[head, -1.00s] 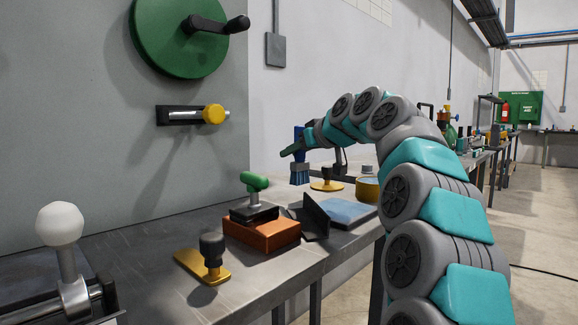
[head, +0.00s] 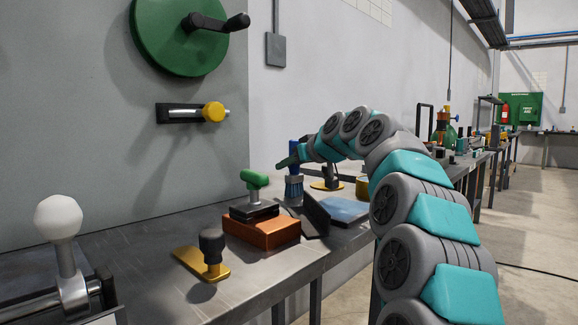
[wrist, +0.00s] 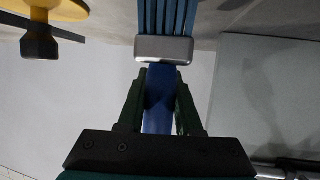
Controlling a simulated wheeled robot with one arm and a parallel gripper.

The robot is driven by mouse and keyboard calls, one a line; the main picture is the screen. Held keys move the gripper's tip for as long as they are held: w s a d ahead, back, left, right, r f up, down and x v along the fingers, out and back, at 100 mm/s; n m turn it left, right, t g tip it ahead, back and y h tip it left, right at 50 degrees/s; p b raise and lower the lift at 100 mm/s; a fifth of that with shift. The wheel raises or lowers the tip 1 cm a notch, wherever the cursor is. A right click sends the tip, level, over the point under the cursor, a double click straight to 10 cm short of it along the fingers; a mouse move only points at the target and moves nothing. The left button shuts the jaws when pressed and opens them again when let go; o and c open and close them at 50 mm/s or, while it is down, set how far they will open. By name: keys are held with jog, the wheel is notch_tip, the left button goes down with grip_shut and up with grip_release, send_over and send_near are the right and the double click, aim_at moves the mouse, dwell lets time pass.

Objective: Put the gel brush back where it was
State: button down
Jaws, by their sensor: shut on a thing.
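The gel brush (head: 293,187) has a blue handle, a metal band and blue bristles. It hangs bristles down and roughly upright over the back of the grey bench (head: 150,255), behind the black angled plate. My gripper (head: 292,158) is shut on its handle. In the wrist view the handle (wrist: 158,95) lies between the two dark fingers of my gripper (wrist: 161,78), with the metal band (wrist: 164,48) just beyond the fingertips. I cannot tell whether the bristle ends touch the bench; they are cut off in the wrist view and partly hidden in the head view.
A green-handled tool (head: 254,182) stands on an orange block (head: 262,231). A black angled plate (head: 316,214) and a blue pad (head: 343,209) are close to the brush. A yellow-based, dark-knobbed piece (head: 327,185) stands behind. Another yellow-based knob (head: 211,252) is at the front.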

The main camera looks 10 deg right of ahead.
jog(key=shift+f, duration=0.1)
jog(key=c, duration=0.6)
grip_release()
jog(key=shift+s+r, duration=0.1)
jog(key=shift+r, duration=0.1)
jog(key=v, duration=1.1)
jog(key=shift+s+d+r, duration=0.15)
jog(key=shift+s+r, duration=0.05)
jog(key=shift+s, duration=0.1)
